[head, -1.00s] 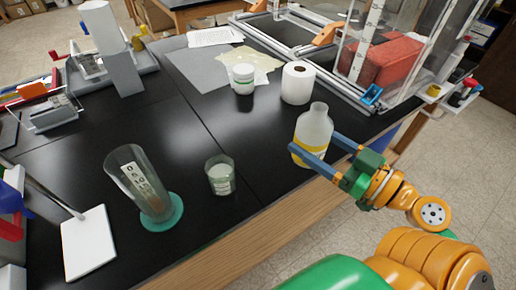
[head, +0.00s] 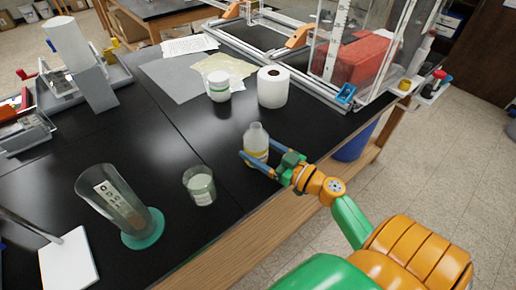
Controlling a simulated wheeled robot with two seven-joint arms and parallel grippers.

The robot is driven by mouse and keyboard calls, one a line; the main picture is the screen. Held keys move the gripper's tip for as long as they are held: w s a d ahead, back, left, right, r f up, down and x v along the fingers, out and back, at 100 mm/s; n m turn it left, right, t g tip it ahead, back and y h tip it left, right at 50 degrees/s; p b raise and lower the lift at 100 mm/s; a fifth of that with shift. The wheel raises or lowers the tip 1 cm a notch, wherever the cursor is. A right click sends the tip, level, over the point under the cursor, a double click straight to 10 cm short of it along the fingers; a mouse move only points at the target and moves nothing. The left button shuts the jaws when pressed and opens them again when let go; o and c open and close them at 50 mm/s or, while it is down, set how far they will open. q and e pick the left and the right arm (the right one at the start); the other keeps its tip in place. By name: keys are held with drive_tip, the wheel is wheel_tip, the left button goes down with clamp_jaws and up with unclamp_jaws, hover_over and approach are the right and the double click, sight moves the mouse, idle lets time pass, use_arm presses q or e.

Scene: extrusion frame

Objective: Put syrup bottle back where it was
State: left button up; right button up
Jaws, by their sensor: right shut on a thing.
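The syrup bottle (head: 256,138) is pale and translucent with a yellow label band, and it stands upright. My right gripper (head: 259,156) is shut on its lower part, with one blue finger on each side. The bottle is over the black table near its front edge, right of the glass beaker and in front of the paper roll. Its base is partly hidden by the near finger, so I cannot tell whether it touches the table. My left gripper is not in view.
A white jar (head: 219,86) and paper roll (head: 272,87) stand behind. Black tabletop (head: 150,140) is clear in the middle.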

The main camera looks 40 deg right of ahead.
sight(266, 156)
drive_tip(key=shift+f, duration=0.15)
drive_tip(key=o, duration=1.4)
drive_tip(key=shift+s+r, duration=0.1)
drive_tip(key=shift+r, duration=0.2)
drive_tip(key=s, duration=0.1)
drive_tip(key=s+b, duration=0.1)
drive_tip(key=s+d+f+b, duration=0.1)
drive_tip(key=b+v, duration=0.3)
drive_tip(key=v, duration=0.5)
drive_tip(key=shift+s+r, duration=0.35)
drive_tip(key=shift+r, duration=0.1)
drive_tip(key=shift+d, duration=0.2)
